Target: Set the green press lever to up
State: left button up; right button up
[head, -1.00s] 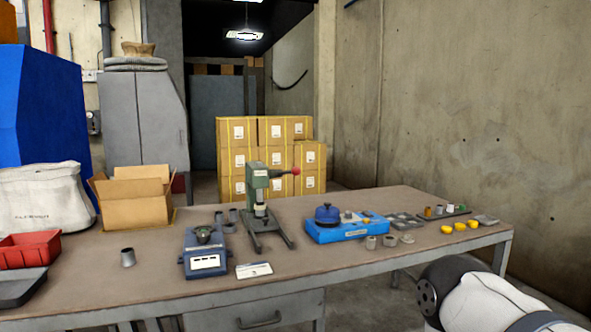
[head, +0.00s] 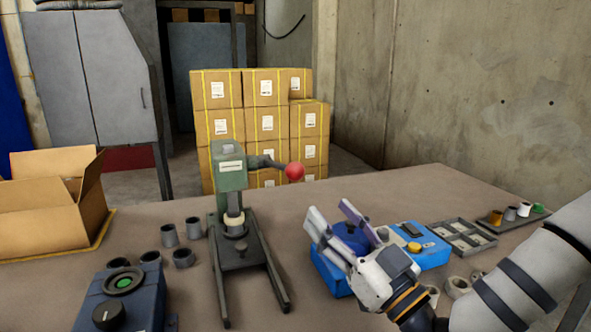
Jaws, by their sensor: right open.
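The green press (head: 232,178) stands upright on the table in the head view, on a dark base with two legs. Its lever (head: 264,161) sticks out to the right from the top of the press, roughly level and dipping slightly, and ends in a red ball knob (head: 295,172). My right gripper (head: 333,222) is open and empty, to the right of the press and below the knob, apart from both. It is in front of the blue device and hides part of it. My left gripper is not in view.
A blue device (head: 434,254) sits behind my right gripper. A grey tray (head: 459,240) and a strip of small coloured parts (head: 494,224) lie at the right. Grey cups (head: 169,235) and a dark blue box (head: 121,303) stand left of the press. An open cardboard box (head: 45,225) is at far left.

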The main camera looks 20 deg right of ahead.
aim_at(301, 178)
jog(key=x, duration=1.1)
jog(key=shift+a+r, duration=0.25)
jog(key=shift+r, duration=0.2)
grip_shut()
